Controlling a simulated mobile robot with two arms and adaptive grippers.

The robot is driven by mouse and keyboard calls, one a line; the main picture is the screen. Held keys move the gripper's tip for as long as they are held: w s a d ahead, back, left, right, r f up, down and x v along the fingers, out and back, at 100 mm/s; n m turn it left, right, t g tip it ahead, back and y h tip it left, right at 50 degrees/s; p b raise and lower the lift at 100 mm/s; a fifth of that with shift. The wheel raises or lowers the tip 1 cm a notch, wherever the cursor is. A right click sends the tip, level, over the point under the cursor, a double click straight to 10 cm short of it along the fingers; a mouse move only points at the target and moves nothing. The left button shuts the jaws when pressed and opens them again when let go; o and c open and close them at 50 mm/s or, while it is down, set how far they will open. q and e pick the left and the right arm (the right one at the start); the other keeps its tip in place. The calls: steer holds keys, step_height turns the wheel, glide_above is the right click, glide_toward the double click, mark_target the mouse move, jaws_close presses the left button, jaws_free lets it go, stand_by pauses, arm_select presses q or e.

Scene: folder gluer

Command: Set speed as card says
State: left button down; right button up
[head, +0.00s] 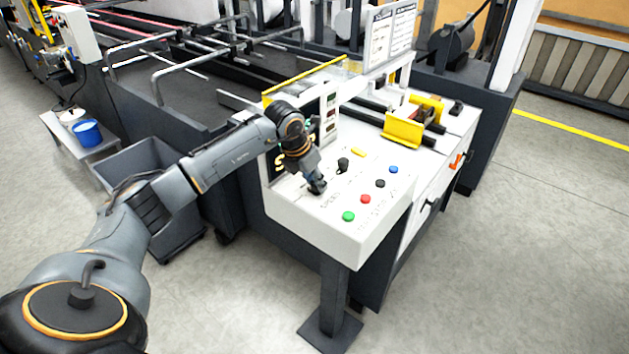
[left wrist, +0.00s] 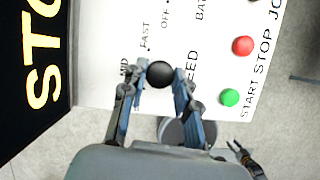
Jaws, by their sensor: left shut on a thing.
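The white control panel (head: 325,212) has a speed knob, which shows in the left wrist view as a black round knob (left wrist: 159,73). My left gripper (head: 317,186) reaches down to the panel and is shut on this knob, with one finger on each side. It also shows in the left wrist view (left wrist: 159,84). The words MID and FAST (left wrist: 145,36) are printed beside the knob; the pointer's setting is hard to make out. Two white cards (head: 380,38) (head: 404,27) stand behind the panel, their text too small to read.
Green (head: 348,216), red (head: 365,199), black (head: 380,183) and blue (head: 393,170) buttons line the panel's right side. Another black knob (head: 343,164) stands behind my gripper. A grey bin (head: 140,160) is left of the panel. The floor at right is clear.

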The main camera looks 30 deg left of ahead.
arm_select(q)
steer(key=n+b, duration=0.1)
steer(key=n, duration=0.1)
steer(key=n+y+b, duration=0.1)
steer(key=n, duration=0.1)
steer(key=n+y, duration=0.1)
steer(key=n, duration=0.1)
steer(key=shift+d+b, duration=0.25)
steer(key=shift+b, duration=0.15)
steer(key=shift+w+n+g+y+b, duration=0.15)
steer(key=shift+n+y+b, duration=0.3)
steer(key=shift+n, duration=0.6)
steer(key=shift+s+n+g+y+b, duration=0.1)
steer(key=shift+n+g+y+b, duration=0.25)
steer(key=shift+n, duration=1)
steer(key=c, duration=1)
jaws_free()
steer(key=v, duration=1.2)
steer(key=shift+d, duration=0.25)
